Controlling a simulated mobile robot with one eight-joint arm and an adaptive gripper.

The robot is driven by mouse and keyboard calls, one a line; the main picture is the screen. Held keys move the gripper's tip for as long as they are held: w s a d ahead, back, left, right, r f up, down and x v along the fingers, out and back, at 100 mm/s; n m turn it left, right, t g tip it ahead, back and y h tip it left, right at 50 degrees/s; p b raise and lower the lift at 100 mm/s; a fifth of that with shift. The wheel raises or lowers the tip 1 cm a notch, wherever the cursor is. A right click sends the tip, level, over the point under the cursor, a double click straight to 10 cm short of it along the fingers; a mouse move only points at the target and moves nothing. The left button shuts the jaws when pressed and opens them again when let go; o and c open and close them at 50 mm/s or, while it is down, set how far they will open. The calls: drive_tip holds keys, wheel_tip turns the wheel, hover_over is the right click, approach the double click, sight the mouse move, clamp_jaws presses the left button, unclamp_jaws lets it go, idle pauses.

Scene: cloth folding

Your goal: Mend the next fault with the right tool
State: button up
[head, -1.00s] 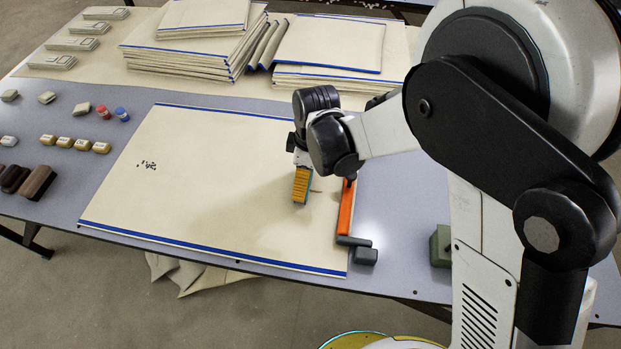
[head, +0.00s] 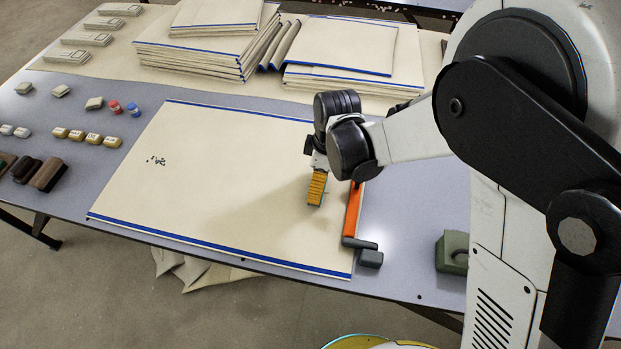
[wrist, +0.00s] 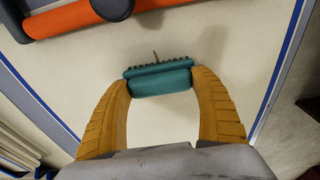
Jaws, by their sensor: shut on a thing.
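My gripper (head: 316,203) has ribbed orange-yellow fingers and is over the right part of the cream cloth (head: 220,200). In the wrist view the gripper (wrist: 162,90) is shut on a teal brush-like tool (wrist: 160,84) with a row of dark bristles. A small brown mark or thread (wrist: 155,56) shows on the cloth just beyond the bristles. I cannot tell whether the bristles touch the cloth. A cluster of dark specks (head: 156,160) lies on the cloth's left part. The cloth is flat, with blue bands on its near and far edges.
An orange bar-shaped tool with a dark grey end (head: 353,212) lies along the cloth's right edge. A green block (head: 453,251) is farther right. Brown and dark blocks (head: 47,174), tan blocks (head: 92,138) and red and blue pieces are at left. Folded cloth stacks (head: 200,58) fill the back.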

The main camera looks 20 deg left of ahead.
drive_tip(key=shift+w+d, duration=0.2)
drive_tip(key=shift+d, duration=0.85)
drive_tip(key=shift+w+d, duration=0.15)
drive_tip(key=shift+d, duration=0.9)
drive_tip(key=shift+s+a, duration=0.2)
drive_tip(key=shift+a, duration=0.9)
drive_tip(key=shift+s+a, duration=0.2)
drive_tip(key=shift+a, duration=0.9)
drive_tip(key=shift+s+a+r, duration=0.1)
drive_tip(key=shift+s+a, duration=0.05)
drive_tip(key=shift+a, duration=0.85)
drive_tip(key=shift+s+a, duration=0.1)
drive_tip(key=shift+a, duration=0.9)
drive_tip(key=shift+w+d, duration=0.15)
drive_tip(key=shift+d, duration=0.95)
drive_tip(key=shift+w+d, duration=0.15)
drive_tip(key=shift+d, duration=0.95)
drive_tip(key=shift+w+d, duration=0.2)
drive_tip(key=shift+d, duration=0.8)
drive_tip(key=shift+w+d, duration=0.15)
drive_tip(key=shift+d, duration=0.85)
wheel_tip(320, 180, up, 6)
drive_tip(key=p, duration=0.4)
drive_tip(key=shift+r, duration=0.1)
